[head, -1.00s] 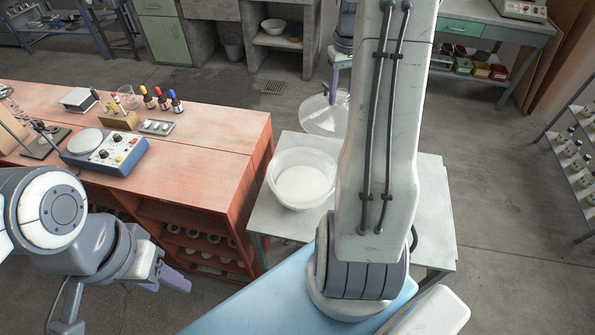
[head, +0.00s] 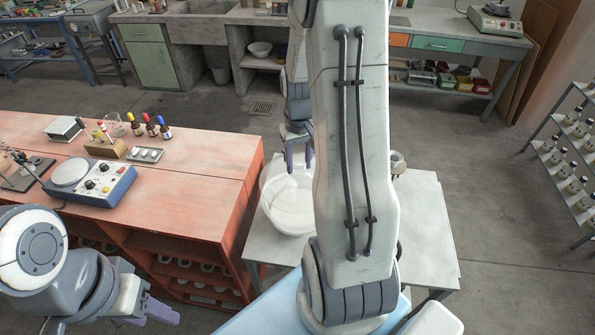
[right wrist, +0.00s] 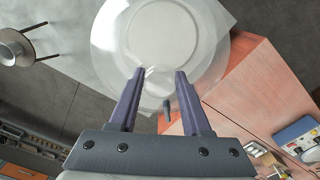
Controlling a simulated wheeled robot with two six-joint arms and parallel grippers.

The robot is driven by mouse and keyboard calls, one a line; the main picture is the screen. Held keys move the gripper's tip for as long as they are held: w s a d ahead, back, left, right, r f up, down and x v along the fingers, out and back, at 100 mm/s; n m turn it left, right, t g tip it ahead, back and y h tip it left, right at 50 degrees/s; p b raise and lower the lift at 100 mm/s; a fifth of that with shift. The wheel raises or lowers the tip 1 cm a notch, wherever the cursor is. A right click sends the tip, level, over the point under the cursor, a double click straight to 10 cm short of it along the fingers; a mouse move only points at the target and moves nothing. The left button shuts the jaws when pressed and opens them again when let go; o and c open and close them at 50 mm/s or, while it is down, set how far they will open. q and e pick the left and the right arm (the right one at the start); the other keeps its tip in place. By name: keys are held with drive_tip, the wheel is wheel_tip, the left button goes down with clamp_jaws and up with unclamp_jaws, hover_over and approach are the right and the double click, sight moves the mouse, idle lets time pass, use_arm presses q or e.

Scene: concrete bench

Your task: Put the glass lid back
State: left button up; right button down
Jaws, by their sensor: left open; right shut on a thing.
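A clear bowl with white contents (head: 290,226) stands on the small grey table in the head view. My right gripper (head: 299,166) points down just above it, partly hidden behind my own arm. In the right wrist view its two fingers (right wrist: 156,76) are shut on the small knob of the clear glass lid (right wrist: 112,42). The lid overlaps the bowl in both views; I cannot tell whether it touches the rim. My left gripper (head: 163,313) is open and empty at the lower left, beside the red bench.
The red bench (head: 200,155) stands left of the grey table (head: 425,215) and carries a blue instrument (head: 92,190) and dropper bottles (head: 152,128). The table's right side is clear.

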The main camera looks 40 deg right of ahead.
sight(298, 176)
drive_tip(key=shift+a+f, duration=0.3)
drive_tip(key=shift+f, duration=0.15)
wheel_tip(298, 176, down, 3)
drive_tip(key=shift+f+p, duration=0.1)
drive_tip(key=shift+p, duration=0.45)
drive_tip(key=shift+f, duration=0.15)
drive_tip(key=shift+f+b, duration=0.5)
drive_tip(key=shift+f, duration=0.05)
drive_tip(key=shift+c, duration=1.8)
unclamp_jaws()
drive_tip(key=shift+r, duration=0.15)
wheel_tip(298, 176, up, 13)
